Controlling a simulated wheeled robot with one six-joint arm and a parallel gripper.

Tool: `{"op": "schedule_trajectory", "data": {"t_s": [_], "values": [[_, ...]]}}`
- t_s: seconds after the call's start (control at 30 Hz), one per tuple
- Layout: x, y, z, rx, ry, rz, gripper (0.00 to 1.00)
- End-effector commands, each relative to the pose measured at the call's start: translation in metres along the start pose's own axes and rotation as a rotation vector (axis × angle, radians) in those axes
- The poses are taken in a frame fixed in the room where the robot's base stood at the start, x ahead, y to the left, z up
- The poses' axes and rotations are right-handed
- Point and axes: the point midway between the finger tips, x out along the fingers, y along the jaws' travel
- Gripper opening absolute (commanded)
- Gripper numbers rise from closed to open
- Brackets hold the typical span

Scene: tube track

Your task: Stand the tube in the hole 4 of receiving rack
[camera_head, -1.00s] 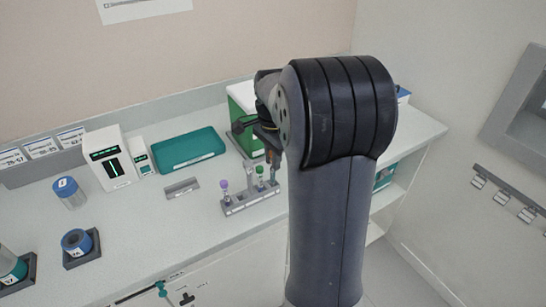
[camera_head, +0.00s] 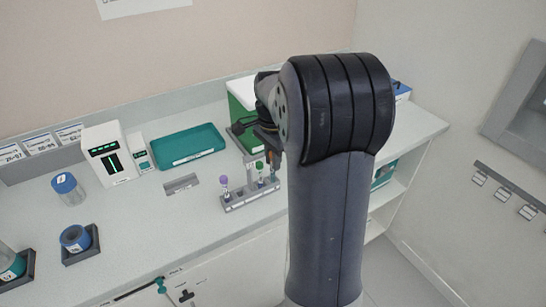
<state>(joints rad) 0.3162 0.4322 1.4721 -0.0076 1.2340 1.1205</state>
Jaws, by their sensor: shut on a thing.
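The grey receiving rack (camera_head: 236,204) stands near the front edge of the bench, partly behind my arm. A purple-capped tube (camera_head: 224,184) stands upright at its left end. A green-capped tube (camera_head: 260,169) stands further right in it. My gripper (camera_head: 271,154) is above the right part of the rack, mostly hidden by my own arm. It is shut on a tube, of which only a small orange-brown part seems to show. The tube's lower end and the hole numbers cannot be made out.
A small grey block (camera_head: 182,184) lies left of the rack. A teal tray (camera_head: 188,147) and a white device (camera_head: 110,155) stand behind. A green-and-white box (camera_head: 242,113) is close behind my gripper. Blue-capped jars (camera_head: 75,238) stand at the left.

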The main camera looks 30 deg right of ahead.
Motion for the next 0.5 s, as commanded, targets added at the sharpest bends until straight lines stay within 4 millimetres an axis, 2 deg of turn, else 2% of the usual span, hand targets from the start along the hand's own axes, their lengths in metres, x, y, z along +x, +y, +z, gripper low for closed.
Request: {"op": "schedule_trajectory", "data": {"t_s": [0.4,0.43,0.5], "values": [[0.0048,-0.0001,0.0,0.0,0.0,-0.001,0.01],[0.0048,-0.0001,0.0,0.0,0.0,0.0,0.19],[0.0048,-0.0001,0.0,0.0,0.0,0.0,0.25]]}}
